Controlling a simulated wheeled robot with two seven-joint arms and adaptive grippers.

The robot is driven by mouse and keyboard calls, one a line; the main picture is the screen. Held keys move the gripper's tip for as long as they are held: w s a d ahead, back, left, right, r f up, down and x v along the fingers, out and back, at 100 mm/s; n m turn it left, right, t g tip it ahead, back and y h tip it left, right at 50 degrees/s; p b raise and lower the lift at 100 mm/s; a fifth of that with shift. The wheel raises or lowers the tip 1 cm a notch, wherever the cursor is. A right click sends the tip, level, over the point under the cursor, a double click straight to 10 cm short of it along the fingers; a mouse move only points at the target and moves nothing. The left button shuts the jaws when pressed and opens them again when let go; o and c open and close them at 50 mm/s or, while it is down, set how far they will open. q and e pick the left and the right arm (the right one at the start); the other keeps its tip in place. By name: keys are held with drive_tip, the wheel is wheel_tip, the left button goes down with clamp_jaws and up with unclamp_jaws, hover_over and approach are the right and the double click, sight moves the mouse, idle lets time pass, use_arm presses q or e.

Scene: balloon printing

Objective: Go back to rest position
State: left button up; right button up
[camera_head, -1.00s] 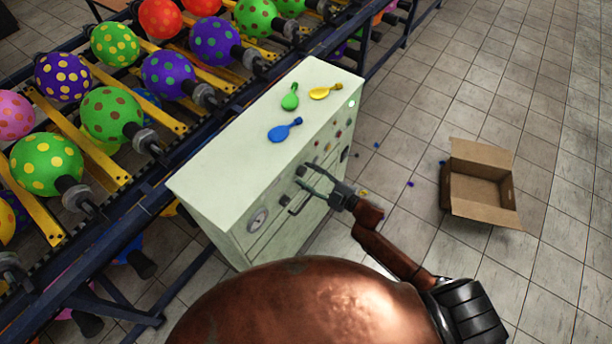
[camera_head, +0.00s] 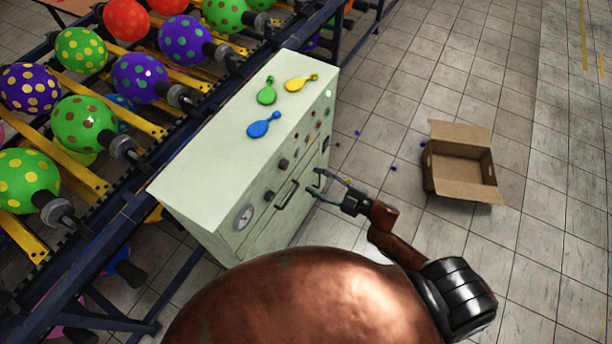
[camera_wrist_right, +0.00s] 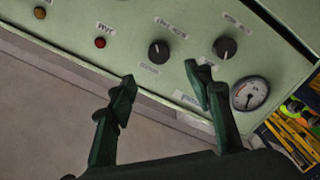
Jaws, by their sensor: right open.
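My right gripper (camera_head: 320,186) is open and empty beside the front panel of the pale green machine (camera_head: 195,170). In the right wrist view the two fingers of the right gripper (camera_wrist_right: 160,95) are spread apart with nothing between them. Behind them that view shows dark knobs (camera_wrist_right: 159,51), a red button (camera_wrist_right: 100,43) and a round gauge (camera_wrist_right: 249,94) on the panel. A handle (camera_head: 286,195) on the machine front is just left of the gripper in the head view, apart from it. My left gripper is not in view.
Blue (camera_head: 264,125), green (camera_head: 267,91) and yellow (camera_head: 299,83) deflated balloons lie on the machine top. An open cardboard box (camera_head: 461,174) stands on the tiled floor at right. A conveyor rack (camera_head: 140,190) with several dotted balloons runs along the left. The floor between machine and box is mostly clear.

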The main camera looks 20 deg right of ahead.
drive_tip(key=shift+s+d, duration=0.3)
drive_tip(key=shift+s, duration=0.05)
idle(0.3)
